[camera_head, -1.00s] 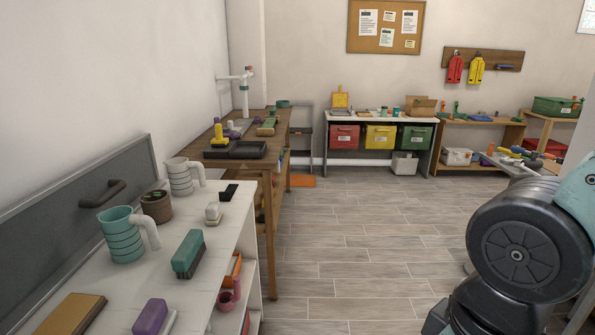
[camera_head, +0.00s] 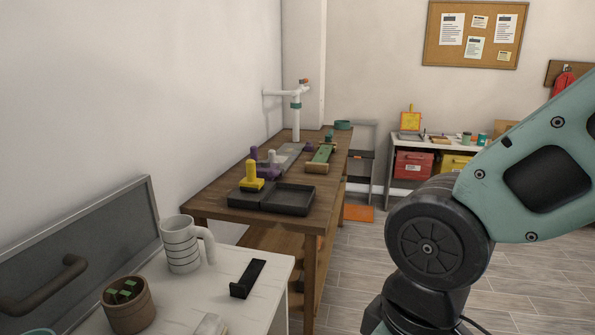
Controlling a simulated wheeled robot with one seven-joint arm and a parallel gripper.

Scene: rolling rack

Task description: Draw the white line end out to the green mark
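I cannot make out a white line end or a separate green mark. A white pipe (camera_head: 296,123) stands upright at the far wall side of the wooden table, with a side arm towards the wall. It has a teal-green band (camera_head: 296,106) and a small orange-red piece (camera_head: 304,81) at its top. Whether these belong to the line is too small to tell. My gripper is outside the view; only links of my arm show at the right, in front of the floor and far shelf.
The wooden table (camera_head: 215,203) holds a black tray (camera_head: 288,199), a yellow piece (camera_head: 251,178) and a green-topped tool (camera_head: 321,155). The nearer white shelf top (camera_head: 195,285) holds a striped mug (camera_head: 181,245) and plant pot (camera_head: 128,303). Floor (camera_head: 355,285) beside the table is clear.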

